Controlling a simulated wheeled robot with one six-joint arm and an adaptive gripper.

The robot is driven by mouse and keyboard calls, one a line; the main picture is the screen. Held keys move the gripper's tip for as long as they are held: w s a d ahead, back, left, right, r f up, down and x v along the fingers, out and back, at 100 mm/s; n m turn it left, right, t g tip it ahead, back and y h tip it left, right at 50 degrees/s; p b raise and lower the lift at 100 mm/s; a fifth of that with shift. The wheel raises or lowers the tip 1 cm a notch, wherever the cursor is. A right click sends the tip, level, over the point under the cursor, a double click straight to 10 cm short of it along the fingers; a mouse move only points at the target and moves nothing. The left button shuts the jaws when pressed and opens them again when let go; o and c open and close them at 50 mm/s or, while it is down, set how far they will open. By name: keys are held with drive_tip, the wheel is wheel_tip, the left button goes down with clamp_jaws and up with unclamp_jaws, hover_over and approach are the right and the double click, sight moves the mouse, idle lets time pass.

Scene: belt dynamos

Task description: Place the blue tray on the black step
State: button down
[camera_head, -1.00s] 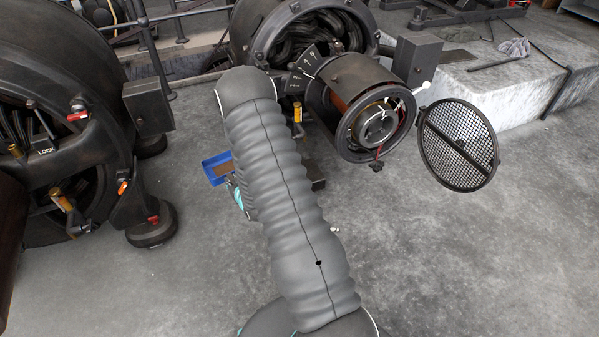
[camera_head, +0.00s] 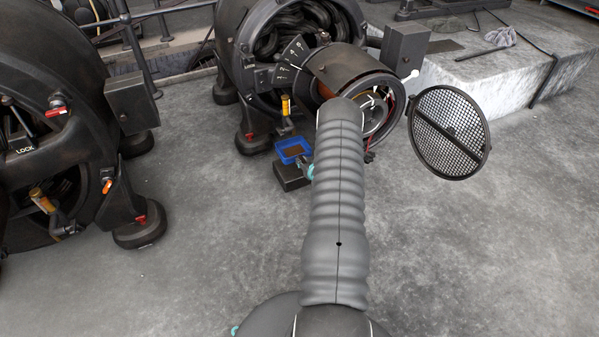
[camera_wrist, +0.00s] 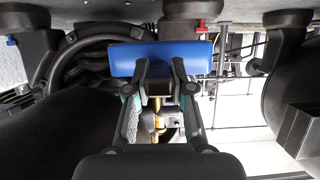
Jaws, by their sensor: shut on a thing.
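The blue tray (camera_head: 304,146) is a small open tray with a brown inside, in the middle of the head view. The black step (camera_head: 291,180) is a low dark block on the floor under the tray in the picture. The tray looks about level and a little above the step; I cannot tell whether they touch. My gripper (camera_wrist: 161,72) is shut on the near edge of the tray (camera_wrist: 160,56) in the wrist view. In the head view my arm hides most of my gripper. The step is not clear in the wrist view.
A dark dynamo (camera_head: 262,30) stands behind the step, with a yellow-handled valve (camera_head: 286,105) close to the tray. An open round mesh cover (camera_head: 448,132) sticks out at right. Another machine (camera_head: 50,120) stands at left. The grey floor in front is clear.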

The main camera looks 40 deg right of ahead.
wheel_tip(320, 180, down, 7)
drive_tip(key=shift+b, duration=0.3)
drive_tip(key=shift+f, duration=0.1)
drive_tip(key=shift+f, duration=0.1)
drive_tip(key=c, duration=1)
unclamp_jaws()
